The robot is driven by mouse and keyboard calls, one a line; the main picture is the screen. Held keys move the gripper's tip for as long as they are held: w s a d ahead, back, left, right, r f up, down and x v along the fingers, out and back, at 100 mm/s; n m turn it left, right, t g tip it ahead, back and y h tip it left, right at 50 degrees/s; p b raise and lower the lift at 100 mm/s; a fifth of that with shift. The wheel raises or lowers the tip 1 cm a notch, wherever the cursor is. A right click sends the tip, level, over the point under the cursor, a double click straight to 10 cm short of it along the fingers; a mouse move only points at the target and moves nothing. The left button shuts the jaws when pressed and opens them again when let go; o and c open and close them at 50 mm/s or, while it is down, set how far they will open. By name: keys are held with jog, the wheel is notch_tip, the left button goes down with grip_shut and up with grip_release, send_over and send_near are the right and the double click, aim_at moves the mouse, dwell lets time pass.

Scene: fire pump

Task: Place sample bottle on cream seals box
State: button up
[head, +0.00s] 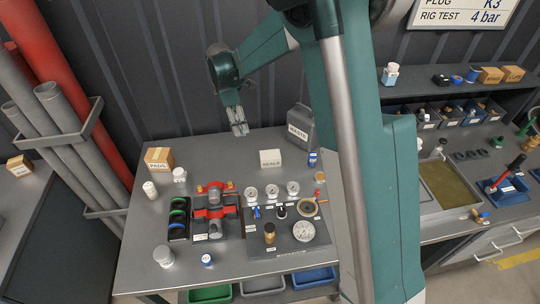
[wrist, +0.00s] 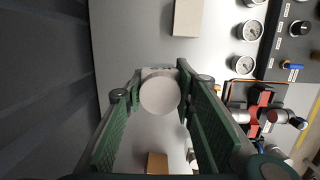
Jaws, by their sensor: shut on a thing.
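My gripper (head: 238,122) is raised over the back of the grey bench, to the left of the cream seals box and higher than it. In the wrist view its green-padded fingers (wrist: 160,95) are shut on the sample bottle, whose round white cap (wrist: 160,96) faces the camera; the body below is mostly hidden. The cream seals box (head: 270,159) stands on the bench near the back, labelled SEALS. Its plain top shows at the upper edge of the wrist view (wrist: 188,17), apart from the bottle. Its top looks bare.
A grey waste can (head: 300,128) stands behind and right of the seals box. A brown pads box (head: 158,159) and white containers (head: 150,190) are at left. A red valve assembly (head: 214,205) and gauge panel (head: 290,235) lie in front. Bare bench surrounds the seals box's left side.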

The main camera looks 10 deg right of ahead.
jog(key=s+d+r, duration=0.1)
jog(key=s+d, duration=0.4)
jog(key=d, duration=0.6)
jog(key=shift+s+d+r, duration=0.2)
jog(key=shift+s+r, duration=0.05)
jog(key=shift+s, duration=0.15)
send_near(272, 154)
jog(key=shift+d+f, duration=0.25)
jog(key=shift+f, duration=1.85)
jog(key=shift+f, duration=0.15)
jog(key=o, duration=0.9)
